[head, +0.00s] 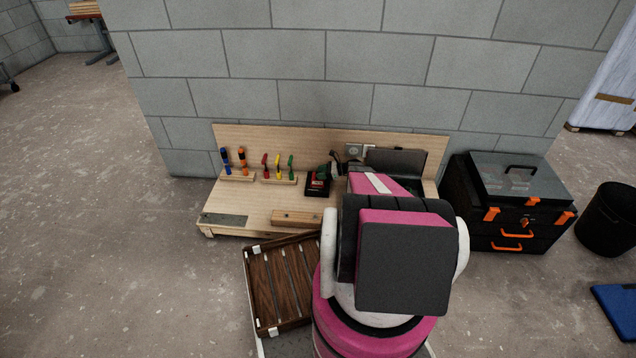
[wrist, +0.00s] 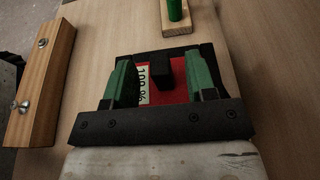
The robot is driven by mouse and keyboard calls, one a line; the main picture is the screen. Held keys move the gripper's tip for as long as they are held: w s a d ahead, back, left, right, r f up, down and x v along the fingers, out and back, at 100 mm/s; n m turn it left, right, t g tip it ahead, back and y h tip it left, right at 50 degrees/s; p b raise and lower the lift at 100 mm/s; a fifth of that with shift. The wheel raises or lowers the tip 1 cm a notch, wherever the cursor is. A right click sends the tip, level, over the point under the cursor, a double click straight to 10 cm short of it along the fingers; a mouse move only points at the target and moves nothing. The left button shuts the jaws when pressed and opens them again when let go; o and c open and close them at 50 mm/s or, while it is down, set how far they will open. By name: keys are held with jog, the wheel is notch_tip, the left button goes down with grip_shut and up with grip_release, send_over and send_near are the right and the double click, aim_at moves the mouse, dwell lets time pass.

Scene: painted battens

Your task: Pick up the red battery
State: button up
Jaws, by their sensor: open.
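The red battery (wrist: 181,92) has a black block on top and a white "100 %" label. In the wrist view it lies between the two green fingers of my gripper (wrist: 161,72), which is open. One finger is on each side of it, and I cannot tell whether they touch it. In the head view the battery (head: 318,185) shows as a small red and black shape on the workbench, just left of my arm. My arm hides part of the bench there.
The workbench (head: 254,203) stands against a block wall. A wooden batten with screws (wrist: 40,85) lies on it to the left in the wrist view. A wooden holder with a green-handled tool (wrist: 176,20) is beyond the battery. A slatted wooden tray (head: 280,285) is in front.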

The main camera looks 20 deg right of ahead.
aim_at(315, 178)
jog(key=x, duration=0.4)
jog(key=shift+d, duration=0.1)
jog(key=shift+c, duration=0.3)
jog(key=shift+r, duration=0.1)
grip_shut()
